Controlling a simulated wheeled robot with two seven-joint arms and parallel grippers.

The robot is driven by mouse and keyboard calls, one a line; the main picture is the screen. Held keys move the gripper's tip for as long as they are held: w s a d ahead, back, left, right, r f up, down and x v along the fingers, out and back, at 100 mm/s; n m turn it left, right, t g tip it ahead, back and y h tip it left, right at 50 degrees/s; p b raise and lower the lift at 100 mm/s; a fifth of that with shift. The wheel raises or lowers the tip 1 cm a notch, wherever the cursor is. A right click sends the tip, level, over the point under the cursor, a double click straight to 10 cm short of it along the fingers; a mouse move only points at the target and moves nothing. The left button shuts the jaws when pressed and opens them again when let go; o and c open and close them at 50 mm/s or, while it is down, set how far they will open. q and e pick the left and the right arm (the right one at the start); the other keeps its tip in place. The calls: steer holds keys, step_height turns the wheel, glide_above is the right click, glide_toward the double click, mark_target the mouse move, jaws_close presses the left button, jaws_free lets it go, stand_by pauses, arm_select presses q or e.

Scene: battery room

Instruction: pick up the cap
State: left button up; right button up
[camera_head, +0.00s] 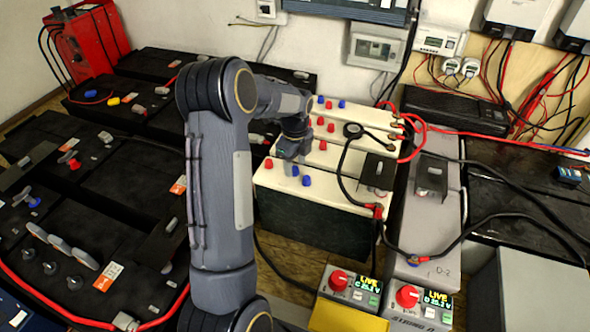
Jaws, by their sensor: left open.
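Several small red and blue caps sit on the cream-topped batteries (335,182) in the middle. On the front battery are a red cap (268,164) and a blue cap (306,181); I cannot tell which cap the task means. My left gripper (293,158) points down over this front battery, between those two caps. It is open, but its fingertips are small and partly hidden by its own wrist. A pale bluish shape just under it is too small to make out. My right gripper is not in view.
Black batteries (105,215) with loose connectors fill the left. Two control boxes with red knobs (407,296) stand at the front. A red charger (88,40) stands back left.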

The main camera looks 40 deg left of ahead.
arm_select(q)
steer(key=shift+f, duration=0.5)
jaws_close()
steer(key=shift+r, duration=0.1)
